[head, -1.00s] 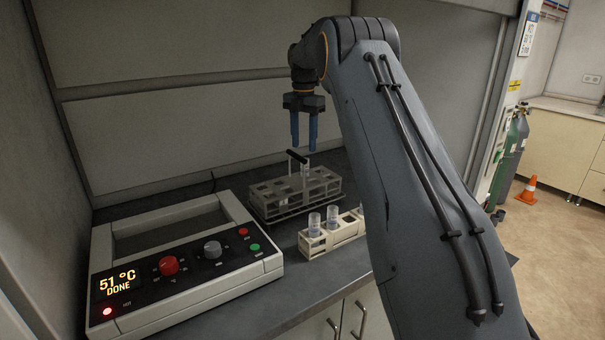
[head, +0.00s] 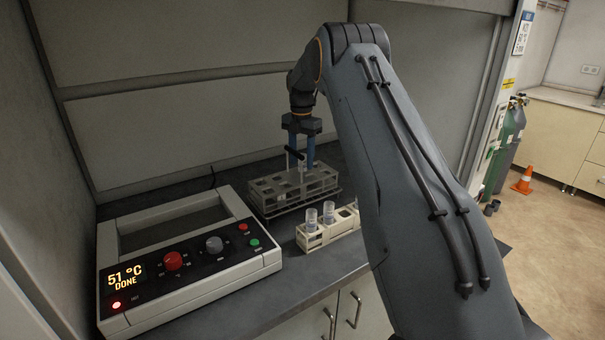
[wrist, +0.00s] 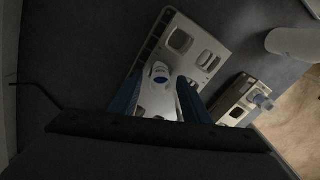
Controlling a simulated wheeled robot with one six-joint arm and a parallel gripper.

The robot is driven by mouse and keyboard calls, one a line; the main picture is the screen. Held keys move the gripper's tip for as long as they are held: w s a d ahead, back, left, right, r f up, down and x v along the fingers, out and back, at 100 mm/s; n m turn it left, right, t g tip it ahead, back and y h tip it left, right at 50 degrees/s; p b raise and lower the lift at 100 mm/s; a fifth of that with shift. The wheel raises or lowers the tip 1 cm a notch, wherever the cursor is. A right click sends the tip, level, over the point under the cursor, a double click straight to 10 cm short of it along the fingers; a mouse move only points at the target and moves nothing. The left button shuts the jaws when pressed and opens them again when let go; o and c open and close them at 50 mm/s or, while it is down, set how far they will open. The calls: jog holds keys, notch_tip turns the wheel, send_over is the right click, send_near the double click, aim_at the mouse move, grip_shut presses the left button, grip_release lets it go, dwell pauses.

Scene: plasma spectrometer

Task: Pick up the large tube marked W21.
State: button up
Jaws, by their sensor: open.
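One tube with a pale cap and blue mark (wrist: 160,74) is in this rack in the wrist view. Its lettering is too small to read. My gripper (head: 301,164) points down over the rack with its blue fingers open. In the wrist view the fingers (wrist: 158,98) lie on either side of the tube's line, not visibly closed on it. The arm hides part of the worktop at right.
A cream rack (head: 313,241) with clear tubes (head: 328,211) stands in front of the grey rack. A heater box (head: 190,262) reading 51 °C DONE sits at left. The hood's walls close off the back and left. Gas cylinders (head: 507,145) and an orange cone (head: 525,180) stand right.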

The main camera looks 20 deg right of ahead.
grip_shut()
